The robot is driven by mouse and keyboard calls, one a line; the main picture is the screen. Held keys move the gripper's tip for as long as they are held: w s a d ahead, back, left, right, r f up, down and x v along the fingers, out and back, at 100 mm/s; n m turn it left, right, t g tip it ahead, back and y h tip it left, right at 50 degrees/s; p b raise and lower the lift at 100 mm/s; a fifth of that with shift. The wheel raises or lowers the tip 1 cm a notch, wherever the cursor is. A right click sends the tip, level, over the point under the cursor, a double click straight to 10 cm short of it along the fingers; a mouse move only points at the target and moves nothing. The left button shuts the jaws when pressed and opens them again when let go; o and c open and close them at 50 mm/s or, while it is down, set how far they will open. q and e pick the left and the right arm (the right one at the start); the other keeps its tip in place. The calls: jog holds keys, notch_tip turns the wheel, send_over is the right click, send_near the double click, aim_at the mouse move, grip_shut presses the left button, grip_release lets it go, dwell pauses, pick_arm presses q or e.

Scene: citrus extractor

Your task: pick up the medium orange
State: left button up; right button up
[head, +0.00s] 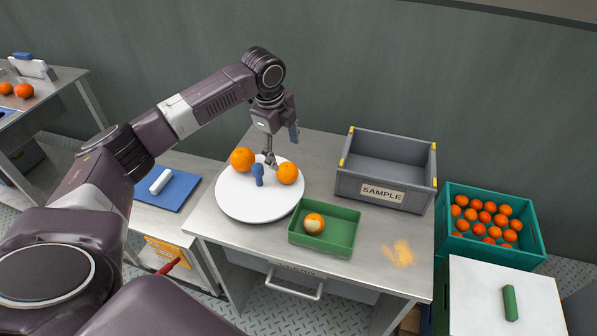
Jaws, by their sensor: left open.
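Two whole oranges sit on a round white board: a larger-looking one (243,159) at the back left and a slightly smaller-looking one (288,173) at the right. A third orange (314,223), with a pale patch, lies in a green tray. Which one is the medium orange is not marked. My left gripper (270,161) points down over the back of the white board (245,208), between the two whole oranges and closer to the right one. It is open and appears empty. Whether a finger touches the right orange cannot be told. My right gripper is not in view.
A small blue upright object (257,173) stands on the board between the oranges. The green tray (338,245) is in front right, and a grey SAMPLE bin (420,197) behind it. An orange stain (399,254) marks the table's right. A teal crate (530,254) holds several oranges.

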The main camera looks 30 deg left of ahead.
aim_at(286, 167)
pick_arm(q)
jog(key=f, duration=0.1)
jog(key=f+p, duration=0.1)
jog(key=f, duration=0.1)
jog(key=shift+s+d+f, duration=0.15)
jog(key=shift+s+d, duration=0.05)
jog(key=shift+s, duration=0.2)
jog(key=p+x, duration=0.1)
jog(key=x, duration=0.1)
jog(key=shift+d+f, duration=0.15)
jog(key=shift+f, duration=0.25)
jog(key=shift+w+f, duration=0.15)
jog(key=shift+f, duration=0.35)
jog(key=c, duration=1.3)
jog(key=shift+c, duration=0.2)
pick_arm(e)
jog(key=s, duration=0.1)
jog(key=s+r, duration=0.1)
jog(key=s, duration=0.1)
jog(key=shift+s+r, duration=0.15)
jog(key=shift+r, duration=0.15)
pick_arm(q)
jog(key=shift+r, duration=0.15)
